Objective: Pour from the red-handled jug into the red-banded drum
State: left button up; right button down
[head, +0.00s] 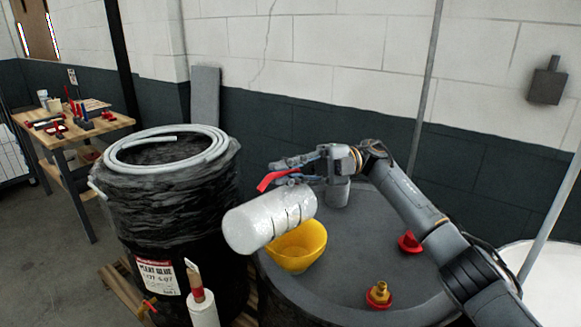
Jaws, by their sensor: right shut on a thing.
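The white jug (265,220) with a red handle (278,178) is in the air, tipped well over on its side, its left end lower. My right gripper (290,171) is shut on the jug at its handle side. The jug is above and partly in front of a yellow funnel (298,250), whose left part it hides. The funnel sits on the grey top of a large drum (340,270). I cannot see a red band on this drum; its side is mostly out of view. No liquid stream is visible. My left gripper is not in view.
A dark drum (175,222) with a coiled pale hose (125,152) on top stands at left. A red cap (409,242) and a brass fitting on a red base (379,295) are on the grey drum top. A workbench (60,142) with tools stands far left.

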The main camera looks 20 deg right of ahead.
aim_at(269, 197)
jog(key=shift+s+a+h, duration=0.25)
jog(key=shift+a+h, duration=0.05)
jog(key=shift+f, duration=0.1)
jog(key=shift+s+a+f+n+t+h, duration=0.2)
jog(key=shift+s+a+f+n+h, duration=0.15)
jog(key=shift+a+h, duration=0.2)
jog(key=shift+s+a+f+n+t+h, duration=0.15)
jog(key=shift+s+a+n+t+h, duration=0.1)
jog(key=shift+s+a+h, duration=0.25)
jog(key=shift+w, duration=0.1)
jog(key=shift+s+a+t+h+p, duration=0.25)
jog(key=shift+s+a+h+p, duration=0.15)
jog(key=shift+s+a+h, duration=0.2)
jog(key=shift+s+a+f+n+h, duration=0.2)
jog(key=shift+a+n+h, duration=0.1)
jog(key=shift+h, duration=0.15)
